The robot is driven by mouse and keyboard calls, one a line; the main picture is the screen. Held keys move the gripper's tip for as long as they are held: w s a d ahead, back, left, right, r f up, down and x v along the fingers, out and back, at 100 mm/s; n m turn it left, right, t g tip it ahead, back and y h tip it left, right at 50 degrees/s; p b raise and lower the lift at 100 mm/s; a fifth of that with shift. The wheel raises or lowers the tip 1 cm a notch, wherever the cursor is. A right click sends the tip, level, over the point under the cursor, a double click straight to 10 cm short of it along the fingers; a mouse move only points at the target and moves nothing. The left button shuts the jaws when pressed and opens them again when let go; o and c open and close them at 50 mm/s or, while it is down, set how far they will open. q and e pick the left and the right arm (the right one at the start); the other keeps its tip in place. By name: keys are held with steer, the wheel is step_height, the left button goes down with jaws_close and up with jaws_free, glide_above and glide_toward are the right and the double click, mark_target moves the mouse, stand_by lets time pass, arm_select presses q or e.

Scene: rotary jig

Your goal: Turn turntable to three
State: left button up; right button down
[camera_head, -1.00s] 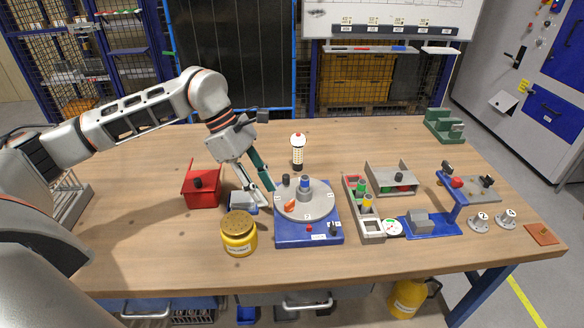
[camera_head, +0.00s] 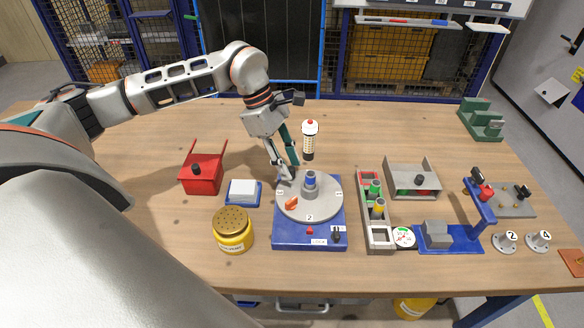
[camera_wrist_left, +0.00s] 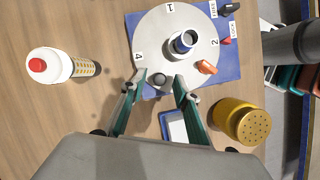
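The turntable is a round grey disc (camera_head: 322,207) on a blue base (camera_head: 290,239). A grey hub with a blue ring (camera_head: 310,182) stands at its middle. In the head view the number 2 faces the front and 1 the right. The wrist view also shows 4 on the disc (camera_wrist_left: 190,22). An orange piece (camera_head: 291,204) lies on the disc. My left gripper (camera_head: 287,172) is at the disc's back-left edge. In the wrist view its fingers (camera_wrist_left: 160,76) are apart, with a dark-topped post (camera_wrist_left: 158,81) between their tips; contact is unclear.
A red box (camera_head: 201,178), a white-and-blue tray (camera_head: 242,193) and a yellow jar (camera_head: 232,231) are to the left. A parts tray (camera_head: 376,235) stands close on the right. The back-left table is clear.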

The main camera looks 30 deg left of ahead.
arm_select(q)
steer(key=shift+x, duration=1.1)
jaws_close()
steer(key=shift+d, duration=0.1)
